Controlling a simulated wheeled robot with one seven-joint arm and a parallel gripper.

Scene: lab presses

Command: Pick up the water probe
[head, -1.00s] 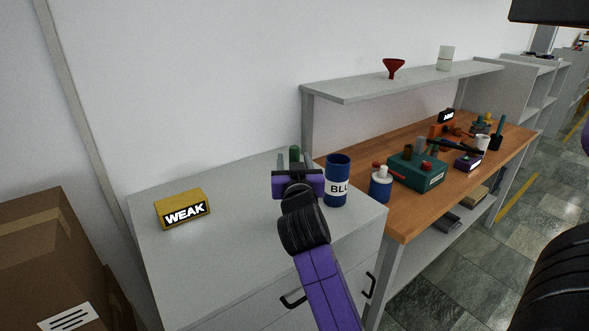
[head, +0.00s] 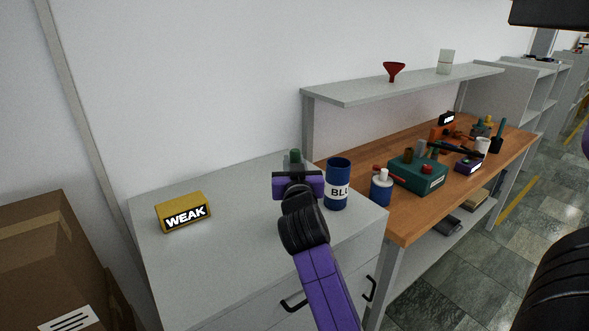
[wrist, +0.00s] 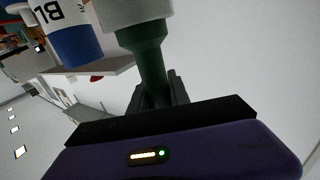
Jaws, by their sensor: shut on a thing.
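My gripper (head: 294,166) is over the grey cabinet top, left of the blue can. It is shut on a dark green upright thing, taken to be the water probe (head: 295,155), whose rounded top shows between the fingers. In the wrist view the probe's green shaft (wrist: 150,62) is between the fingers of my gripper (wrist: 160,92), with a wider pale grey part at its far end. My gripper hides the probe's lower part in the head view. I cannot tell whether it touches the cabinet top.
The blue can (head: 337,187) stands close to the right. A wooden bench (head: 405,222) with several tools is at right, below a shelf (head: 350,92) with a red funnel (head: 393,71).

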